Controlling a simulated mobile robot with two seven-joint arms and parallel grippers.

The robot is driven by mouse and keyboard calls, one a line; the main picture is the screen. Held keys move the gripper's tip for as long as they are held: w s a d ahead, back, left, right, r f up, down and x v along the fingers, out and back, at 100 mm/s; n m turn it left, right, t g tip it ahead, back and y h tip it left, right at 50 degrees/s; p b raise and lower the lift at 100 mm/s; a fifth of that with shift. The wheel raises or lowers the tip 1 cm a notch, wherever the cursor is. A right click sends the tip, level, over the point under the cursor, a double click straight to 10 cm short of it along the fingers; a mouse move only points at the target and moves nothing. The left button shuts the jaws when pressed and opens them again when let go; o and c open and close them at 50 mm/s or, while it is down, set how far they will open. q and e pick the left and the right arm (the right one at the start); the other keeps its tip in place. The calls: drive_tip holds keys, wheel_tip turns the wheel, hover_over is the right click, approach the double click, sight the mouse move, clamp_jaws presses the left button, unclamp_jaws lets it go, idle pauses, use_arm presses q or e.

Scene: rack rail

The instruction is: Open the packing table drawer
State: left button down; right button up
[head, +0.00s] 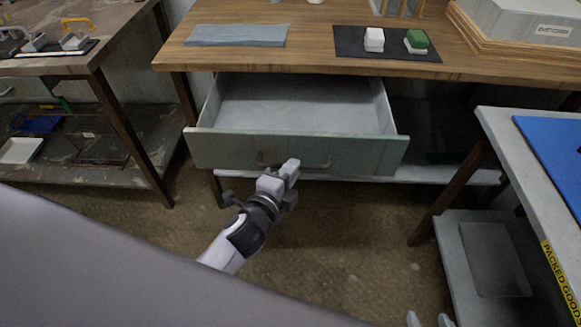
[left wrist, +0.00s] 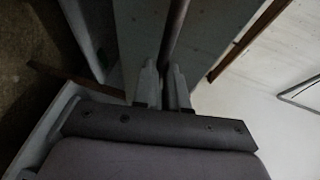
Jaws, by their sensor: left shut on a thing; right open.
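The packing table drawer (head: 225,150) is pulled well out from under the wooden packing table (head: 460,68). Its grey-green front faces me, and the pale inside that I can see is empty. My left gripper (head: 290,170) is at the drawer front, shut on the bar handle (head: 318,167). In the left wrist view the handle (left wrist: 176,35) runs between the fingers of the left gripper (left wrist: 162,85). The gripper hides part of the handle in the head view. Only the fingertips of my right gripper (head: 428,319) show at the bottom edge; they are apart and empty.
On the packing table lie a grey sheet (head: 237,35) and a black mat (head: 350,46) with a white block (head: 374,40) and a green-and-white block (head: 416,41). A side table (head: 500,130) stands at right, a workbench (head: 60,68) at left. Floor between is clear.

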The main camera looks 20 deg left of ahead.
use_arm(q)
drive_tip(key=shift+s, duration=0.1)
idle(0.3)
drive_tip(key=c, duration=1.2)
unclamp_jaws()
drive_tip(key=shift+o, duration=0.2)
drive_tip(key=d+v, duration=0.1)
drive_tip(key=v, duration=0.6)
drive_tip(key=shift+a, duration=0.5)
drive_tip(key=s+a+f+n+g+p, duration=0.2)
drive_tip(key=s+f+n, duration=0.1)
drive_tip(key=s+n, duration=0.3)
drive_tip(key=s+a+f+n+g+p, duration=0.2)
drive_tip(key=s+n, duration=0.4)
drive_tip(key=n, duration=0.4)
drive_tip(key=shift+s+a+f+g+p, duration=0.25)
drive_tip(key=shift+f+g, duration=0.35)
drive_tip(key=shift+f, duration=0.4)
